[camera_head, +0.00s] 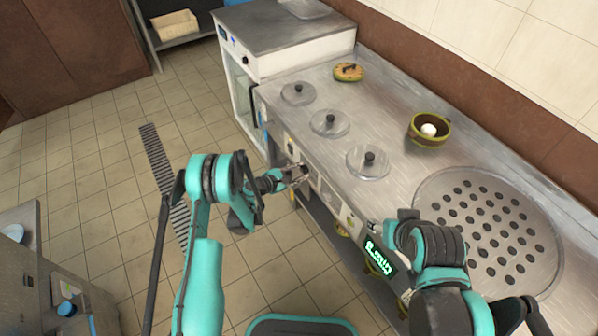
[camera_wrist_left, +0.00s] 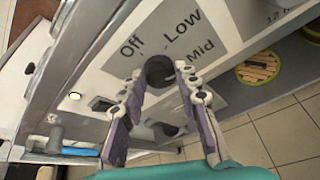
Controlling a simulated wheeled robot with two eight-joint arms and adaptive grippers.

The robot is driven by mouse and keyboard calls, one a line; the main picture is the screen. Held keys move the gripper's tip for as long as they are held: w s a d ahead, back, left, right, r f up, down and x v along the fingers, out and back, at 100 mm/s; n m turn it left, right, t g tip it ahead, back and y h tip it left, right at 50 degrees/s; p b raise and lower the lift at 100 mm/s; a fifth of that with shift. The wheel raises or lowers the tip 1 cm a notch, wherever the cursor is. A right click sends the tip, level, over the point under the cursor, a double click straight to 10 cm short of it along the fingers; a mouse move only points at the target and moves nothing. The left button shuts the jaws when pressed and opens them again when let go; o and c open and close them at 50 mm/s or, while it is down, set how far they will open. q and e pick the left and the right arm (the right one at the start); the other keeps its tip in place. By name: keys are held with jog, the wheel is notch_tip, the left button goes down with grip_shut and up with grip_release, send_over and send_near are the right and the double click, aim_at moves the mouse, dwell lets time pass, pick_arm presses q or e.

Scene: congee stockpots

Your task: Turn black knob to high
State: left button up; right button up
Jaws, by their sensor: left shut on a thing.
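The black knob (camera_wrist_left: 160,70) sits on the grey control panel (camera_wrist_left: 222,22) in the left wrist view. The labels Off, Low and Mid show around it; no High label can be read. My left gripper (camera_wrist_left: 160,76) has a fingertip on each side of the knob and is shut on it. In the head view the left gripper (camera_head: 297,173) is at the front face of the steel counter (camera_head: 300,130), and the knob is hard to make out there. My right arm shows at the lower right, but its gripper cannot be made out.
Three lidded pots (camera_head: 367,162) are set in the counter top. A green pot with a white ball (camera_head: 429,131) and a perforated round plate (camera_head: 490,228) are further right. A lit green sign (camera_head: 381,258) is on the counter front. The tiled floor at left is mostly clear.

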aim_at(307, 152)
dwell(0.4)
pick_arm(q)
jog(key=o, duration=1.2)
jog(key=shift+c, duration=0.2)
notch_tip(307, 152, up, 10)
